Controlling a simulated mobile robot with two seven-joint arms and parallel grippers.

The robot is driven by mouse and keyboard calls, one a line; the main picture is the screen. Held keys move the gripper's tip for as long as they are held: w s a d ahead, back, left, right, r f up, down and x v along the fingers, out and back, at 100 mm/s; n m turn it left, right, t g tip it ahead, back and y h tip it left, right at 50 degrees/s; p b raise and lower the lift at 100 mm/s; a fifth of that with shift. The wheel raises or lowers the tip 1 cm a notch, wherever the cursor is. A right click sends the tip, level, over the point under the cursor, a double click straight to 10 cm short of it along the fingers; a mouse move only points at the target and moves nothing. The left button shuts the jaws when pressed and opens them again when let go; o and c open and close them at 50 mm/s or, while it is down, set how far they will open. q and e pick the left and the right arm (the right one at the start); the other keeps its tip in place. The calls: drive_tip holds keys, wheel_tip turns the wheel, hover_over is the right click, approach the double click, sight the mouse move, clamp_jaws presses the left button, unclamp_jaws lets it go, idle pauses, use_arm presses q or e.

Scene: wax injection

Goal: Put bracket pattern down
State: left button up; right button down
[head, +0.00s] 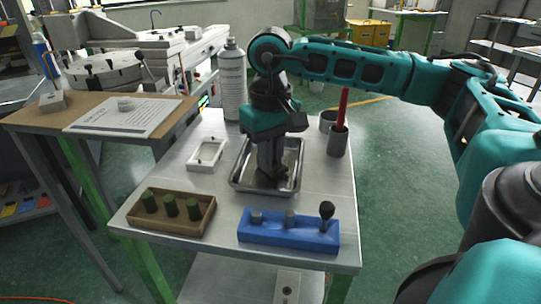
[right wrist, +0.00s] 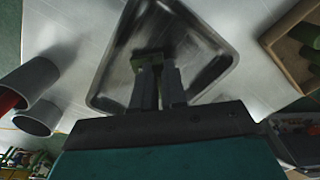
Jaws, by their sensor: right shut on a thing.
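My right gripper (head: 271,172) points straight down into the metal tray (head: 236,178) on the table. In the right wrist view its fingers (right wrist: 158,82) are shut on a small dark green piece, the bracket pattern (right wrist: 150,60), at their tips. The piece is low, over or at the tray floor; I cannot tell whether it touches. In the head view the gripper hides the bracket pattern. My left gripper is not in view.
A brown box (head: 203,222) with green cylinders and a blue holder (head: 265,238) stand in front of the tray. A white frame (head: 206,154) lies left, a tall bottle (head: 232,85) stands behind, and grey cups (head: 338,142) stand right, one with a red stick.

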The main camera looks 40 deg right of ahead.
drive_tip(key=shift+f, duration=0.1)
drive_tip(key=c, duration=1.6)
unclamp_jaws()
drive_tip(key=shift+f, duration=0.1)
drive_tip(key=shift+c, duration=0.2)
drive_tip(key=o, duration=0.5)
drive_tip(key=shift+c, duration=0.2)
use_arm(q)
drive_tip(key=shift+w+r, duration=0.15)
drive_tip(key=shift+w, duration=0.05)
use_arm(e)
drive_tip(key=shift+r, duration=0.35)
use_arm(q)
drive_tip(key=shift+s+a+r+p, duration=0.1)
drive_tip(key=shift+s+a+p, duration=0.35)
drive_tip(key=shift+p, duration=0.45)
use_arm(e)
wheel_tip(320, 180, up, 12)
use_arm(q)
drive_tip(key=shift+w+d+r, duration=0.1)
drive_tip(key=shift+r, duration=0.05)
use_arm(e)
drive_tip(key=shift+f, duration=0.1)
